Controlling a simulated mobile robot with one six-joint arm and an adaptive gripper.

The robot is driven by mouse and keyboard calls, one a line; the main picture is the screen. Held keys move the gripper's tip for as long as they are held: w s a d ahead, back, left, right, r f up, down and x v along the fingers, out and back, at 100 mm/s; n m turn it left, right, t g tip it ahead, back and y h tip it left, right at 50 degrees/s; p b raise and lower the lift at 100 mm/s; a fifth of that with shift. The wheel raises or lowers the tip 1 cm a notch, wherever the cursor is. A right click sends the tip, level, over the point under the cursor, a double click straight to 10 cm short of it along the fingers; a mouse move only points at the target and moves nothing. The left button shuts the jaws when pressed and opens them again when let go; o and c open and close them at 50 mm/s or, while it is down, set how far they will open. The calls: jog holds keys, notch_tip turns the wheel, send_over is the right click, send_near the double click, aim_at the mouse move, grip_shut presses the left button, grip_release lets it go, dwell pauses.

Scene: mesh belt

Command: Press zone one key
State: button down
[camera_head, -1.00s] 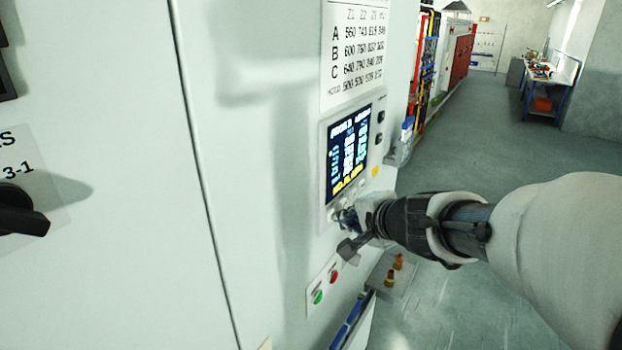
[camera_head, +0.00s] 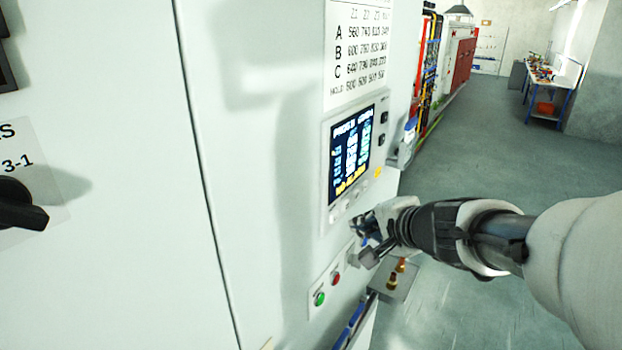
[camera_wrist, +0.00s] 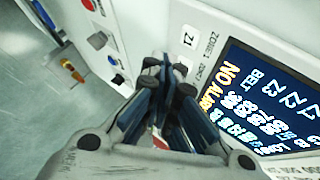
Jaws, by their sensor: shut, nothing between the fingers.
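The control panel (camera_head: 328,190) with its lit screen (camera_head: 349,155) is on the pale cabinet door. In the wrist view the white key marked Z1 (camera_wrist: 188,39) sits beside the screen (camera_wrist: 262,100), near the lettering for zones. Small pale keys (camera_head: 336,212) show under the screen in the head view; their marks are too small to read there. My gripper (camera_head: 358,228) is shut and empty, just below and right of these keys. In the wrist view its fingertips (camera_wrist: 168,66) are close to Z1 and hide part of the key row. A small gap to the panel seems present.
A plate with a green button (camera_head: 319,299) and a red button (camera_head: 336,279) is below my gripper. A printed setpoint chart (camera_head: 358,50) is above the screen. A black rotary handle (camera_head: 20,212) is at far left. Open floor lies to the right.

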jog(key=shift+s+d+b, duration=0.15)
jog(key=shift+s+d, duration=0.4)
jog(key=shift+d, duration=0.15)
jog(key=shift+s+d+b, duration=0.15)
jog(key=shift+s+d, duration=0.35)
jog(key=shift+d, duration=0.2)
